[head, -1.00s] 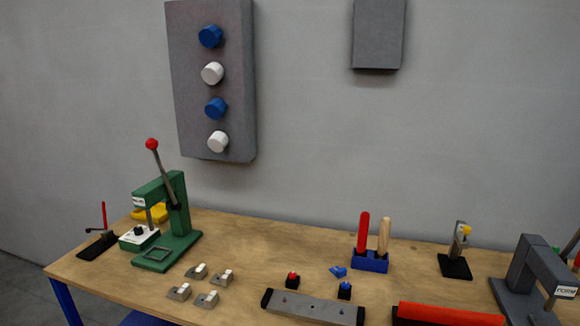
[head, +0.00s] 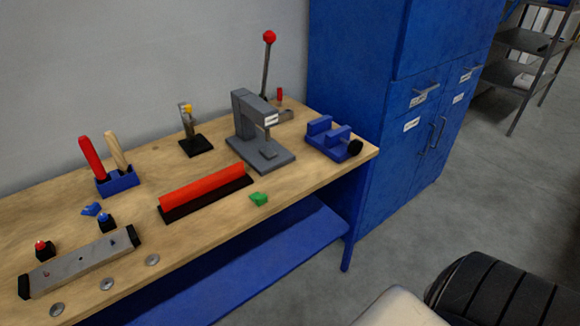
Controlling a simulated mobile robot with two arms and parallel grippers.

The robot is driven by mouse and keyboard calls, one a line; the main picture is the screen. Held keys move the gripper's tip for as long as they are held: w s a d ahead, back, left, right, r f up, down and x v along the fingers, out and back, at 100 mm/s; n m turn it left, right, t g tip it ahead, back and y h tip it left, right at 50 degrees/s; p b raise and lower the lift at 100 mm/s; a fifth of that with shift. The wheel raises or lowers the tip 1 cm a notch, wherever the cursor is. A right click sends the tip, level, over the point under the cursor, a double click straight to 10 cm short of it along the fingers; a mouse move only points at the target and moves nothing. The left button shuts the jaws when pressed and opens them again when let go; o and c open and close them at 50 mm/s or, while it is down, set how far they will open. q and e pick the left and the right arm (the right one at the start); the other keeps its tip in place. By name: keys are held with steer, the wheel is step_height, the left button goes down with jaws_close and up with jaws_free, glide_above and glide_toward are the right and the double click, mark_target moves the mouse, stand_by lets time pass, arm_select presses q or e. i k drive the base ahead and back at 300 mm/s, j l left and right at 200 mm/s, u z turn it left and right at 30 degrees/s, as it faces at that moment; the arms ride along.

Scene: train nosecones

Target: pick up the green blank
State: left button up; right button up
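The green blank (head: 259,199) is a small bright green piece lying on the wooden workbench (head: 185,228) near its front edge. It sits just right of and in front of the right end of the long red bar. Nothing touches it that I can see. Neither of my grippers shows in the head view.
A red bar on a black base (head: 203,190), a grey press (head: 255,135) and a blue vise (head: 330,138) stand around the blank. A blue tool holder (head: 118,181) and a grey rail (head: 80,262) are to the left. A blue cabinet (head: 400,100) stands beyond the right end.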

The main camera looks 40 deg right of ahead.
mark_target(259, 199)
steer(key=z, duration=1)
